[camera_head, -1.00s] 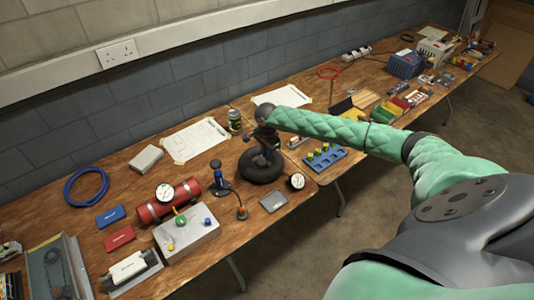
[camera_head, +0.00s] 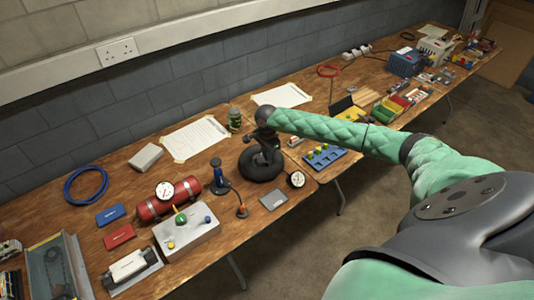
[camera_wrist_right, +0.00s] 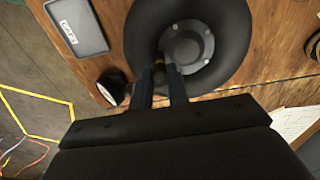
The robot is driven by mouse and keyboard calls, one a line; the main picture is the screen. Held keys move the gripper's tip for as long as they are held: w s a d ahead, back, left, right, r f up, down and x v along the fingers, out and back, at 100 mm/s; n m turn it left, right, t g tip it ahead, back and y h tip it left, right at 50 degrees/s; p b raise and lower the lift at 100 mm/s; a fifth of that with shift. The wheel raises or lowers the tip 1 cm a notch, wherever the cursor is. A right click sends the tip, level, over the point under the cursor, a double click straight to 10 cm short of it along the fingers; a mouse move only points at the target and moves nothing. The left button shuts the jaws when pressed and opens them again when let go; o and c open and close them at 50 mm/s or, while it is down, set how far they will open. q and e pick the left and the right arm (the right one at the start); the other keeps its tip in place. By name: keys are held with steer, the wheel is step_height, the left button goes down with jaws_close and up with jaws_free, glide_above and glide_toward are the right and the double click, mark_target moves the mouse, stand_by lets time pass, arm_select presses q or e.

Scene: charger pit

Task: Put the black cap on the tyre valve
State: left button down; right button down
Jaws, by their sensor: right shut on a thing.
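My right gripper (camera_head: 262,146) points down over the black tyre (camera_head: 262,167) on the table. In the right wrist view, the tyre (camera_wrist_right: 238,40) has a grey hub (camera_wrist_right: 188,48). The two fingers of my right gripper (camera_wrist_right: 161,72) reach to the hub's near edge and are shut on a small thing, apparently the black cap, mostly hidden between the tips. A small brassy spot that may be the tyre valve (camera_wrist_right: 159,62) shows at the tips. I cannot tell whether cap and valve touch. My left gripper is not in view.
A round gauge (camera_head: 296,180) and a grey slab (camera_head: 273,200) lie near the tyre. A green jar (camera_head: 234,119) stands behind.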

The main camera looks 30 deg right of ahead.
steer(key=shift+f, duration=0.6)
steer(key=c, duration=1.5)
jaws_free()
steer(key=shift+c, duration=0.2)
steer(key=shift+o, duration=1.3)
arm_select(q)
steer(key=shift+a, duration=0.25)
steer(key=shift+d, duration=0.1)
